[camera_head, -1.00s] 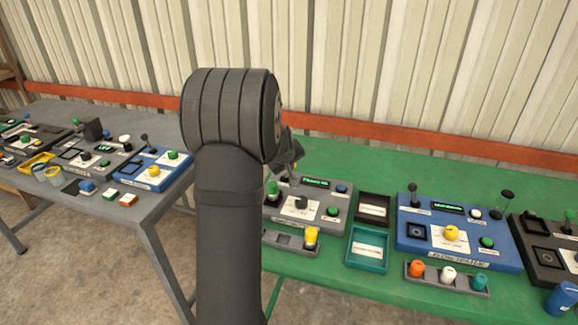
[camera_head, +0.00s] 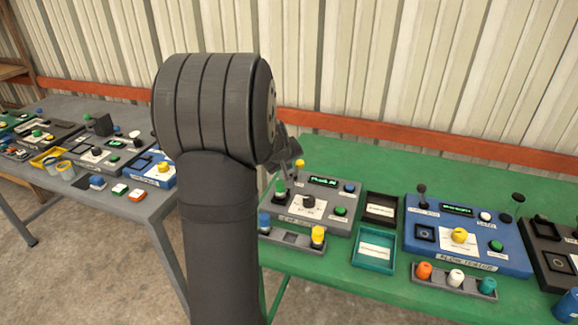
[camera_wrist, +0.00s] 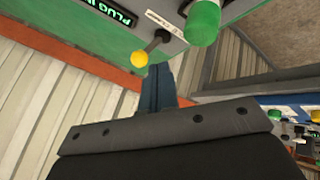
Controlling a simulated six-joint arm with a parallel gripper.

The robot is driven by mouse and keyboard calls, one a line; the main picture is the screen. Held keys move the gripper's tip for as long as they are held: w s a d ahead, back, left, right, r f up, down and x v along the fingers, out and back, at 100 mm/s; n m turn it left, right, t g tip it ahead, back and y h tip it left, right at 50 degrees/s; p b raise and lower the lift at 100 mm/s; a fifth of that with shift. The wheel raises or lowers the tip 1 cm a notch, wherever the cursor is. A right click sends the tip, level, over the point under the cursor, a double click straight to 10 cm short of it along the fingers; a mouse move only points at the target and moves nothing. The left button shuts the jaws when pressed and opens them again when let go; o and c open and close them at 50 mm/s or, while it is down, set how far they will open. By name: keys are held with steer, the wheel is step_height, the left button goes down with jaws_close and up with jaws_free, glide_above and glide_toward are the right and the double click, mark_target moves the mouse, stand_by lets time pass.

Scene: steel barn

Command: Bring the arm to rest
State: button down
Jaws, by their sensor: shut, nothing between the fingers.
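My arm stands upright in the middle of the head view. Its rounded dark wrist housing hides part of the scene behind it. My gripper (camera_head: 291,153) shows only partly past the right side of that housing, above the grey panel (camera_head: 327,222) on the green table. In the wrist view the dark fingers of my gripper (camera_wrist: 157,88) are together, with nothing between them. A yellow-tipped lever (camera_wrist: 139,58) and a green cylinder (camera_wrist: 205,22) show near the fingertips in that view. I cannot tell whether the fingers touch anything.
The green table (camera_head: 340,280) also holds a dark tray (camera_head: 381,210), a teal tray (camera_head: 374,249), a blue panel (camera_head: 440,238) and a peg rack (camera_head: 443,288). A grey table (camera_head: 130,209) with several panels stands left. A ribbed metal wall rises behind.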

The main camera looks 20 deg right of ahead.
steer(key=s+r, duration=0.5)
steer(key=shift+a, duration=0.35)
steer(key=shift+s, duration=0.1)
glide_toward(296, 170)
steer(key=a+f, duration=0.1)
steer(key=a, duration=0.1)
steer(key=d+f, duration=0.1)
steer(key=w+d+f, duration=0.1)
steer(key=shift+w+d, duration=0.25)
steer(key=shift+d, duration=0.05)
steer(key=shift+w+d+f, duration=0.2)
steer(key=shift+d+f, duration=0.1)
steer(key=shift+d, duration=0.35)
